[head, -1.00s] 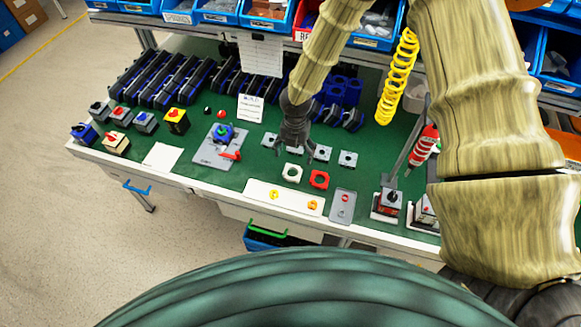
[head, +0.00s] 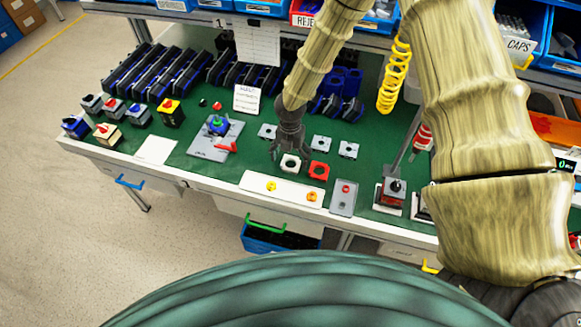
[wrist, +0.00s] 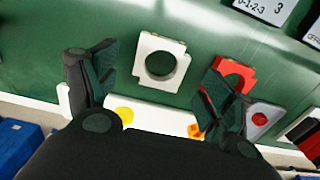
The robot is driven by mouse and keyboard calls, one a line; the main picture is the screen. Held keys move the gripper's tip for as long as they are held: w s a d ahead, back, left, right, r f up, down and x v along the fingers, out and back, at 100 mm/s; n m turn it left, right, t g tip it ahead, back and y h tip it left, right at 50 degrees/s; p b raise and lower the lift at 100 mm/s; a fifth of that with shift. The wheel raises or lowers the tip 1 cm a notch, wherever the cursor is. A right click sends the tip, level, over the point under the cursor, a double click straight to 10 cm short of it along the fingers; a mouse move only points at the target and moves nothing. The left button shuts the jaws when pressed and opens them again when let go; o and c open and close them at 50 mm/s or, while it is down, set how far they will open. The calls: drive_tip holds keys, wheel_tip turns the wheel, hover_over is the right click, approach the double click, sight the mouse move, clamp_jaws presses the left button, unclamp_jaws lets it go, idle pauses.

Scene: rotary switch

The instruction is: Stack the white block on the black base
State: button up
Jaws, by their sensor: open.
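The white block (head: 290,163), a squarish piece with a round hole, lies flat on the green bench top. In the wrist view the white block (wrist: 142,62) shows between and beyond the two fingers. My gripper (head: 289,153) is open and points down just above and behind the white block in the head view; in the wrist view its spread fingers (wrist: 163,62) have nothing between them. I cannot tell for sure which piece is the black base; small grey plates with dark centres (head: 321,143) lie close behind the block.
A red holed block (head: 318,171) lies just right of the white one, close to the right finger in the wrist view. A white tray (head: 255,183) with yellow and orange knobs lies in front. Coloured switches fill the far left.

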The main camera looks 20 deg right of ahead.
drive_tip(key=shift+f+b, duration=0.8)
drive_tip(key=shift+f, duration=0.4)
drive_tip(key=c, duration=1.1)
drive_tip(key=shift+o, duration=0.2)
drive_tip(key=shift+r, duration=0.15)
